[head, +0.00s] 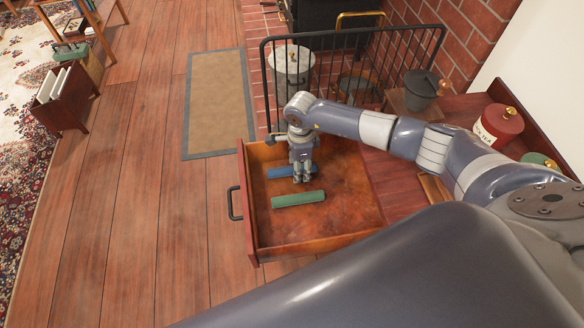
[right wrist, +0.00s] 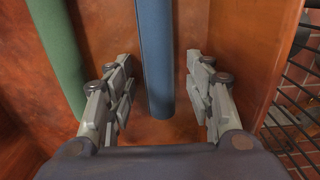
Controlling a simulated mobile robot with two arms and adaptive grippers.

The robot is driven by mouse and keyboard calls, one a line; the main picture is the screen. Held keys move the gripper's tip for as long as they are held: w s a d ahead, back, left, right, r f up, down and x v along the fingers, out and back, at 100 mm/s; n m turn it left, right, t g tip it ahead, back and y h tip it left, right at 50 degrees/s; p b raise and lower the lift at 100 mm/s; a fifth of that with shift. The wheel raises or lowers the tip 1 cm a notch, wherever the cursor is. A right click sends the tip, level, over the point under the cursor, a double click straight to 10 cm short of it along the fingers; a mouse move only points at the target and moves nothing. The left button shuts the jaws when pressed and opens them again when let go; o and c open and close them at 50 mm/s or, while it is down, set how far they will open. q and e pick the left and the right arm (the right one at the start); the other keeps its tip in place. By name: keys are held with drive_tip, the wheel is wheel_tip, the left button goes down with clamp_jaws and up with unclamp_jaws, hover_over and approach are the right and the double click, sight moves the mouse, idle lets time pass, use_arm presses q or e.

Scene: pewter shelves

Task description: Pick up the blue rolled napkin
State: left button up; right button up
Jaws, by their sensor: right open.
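The blue rolled napkin (head: 279,172) lies in the open wooden drawer (head: 335,225), partly hidden by my right gripper (head: 303,178) in the head view. In the right wrist view the blue napkin (right wrist: 155,55) runs away from me between the two open fingers of the right gripper (right wrist: 160,90). A gap shows on each side of it, and neither finger visibly touches it. My left gripper is not in view.
A green rolled napkin (head: 298,199) lies beside the blue one, nearer the head view's bottom. A drawer wall (right wrist: 247,45) stands close right of the fingers in the wrist view. A black fireguard (head: 352,65) stands behind the drawer. Red (head: 498,125) and green canisters stand right.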

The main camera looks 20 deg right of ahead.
drive_tip(key=shift+f, duration=0.1)
drive_tip(key=shift+c, duration=0.6)
drive_tip(key=c, duration=1)
drive_tip(key=shift+c, duration=0.2)
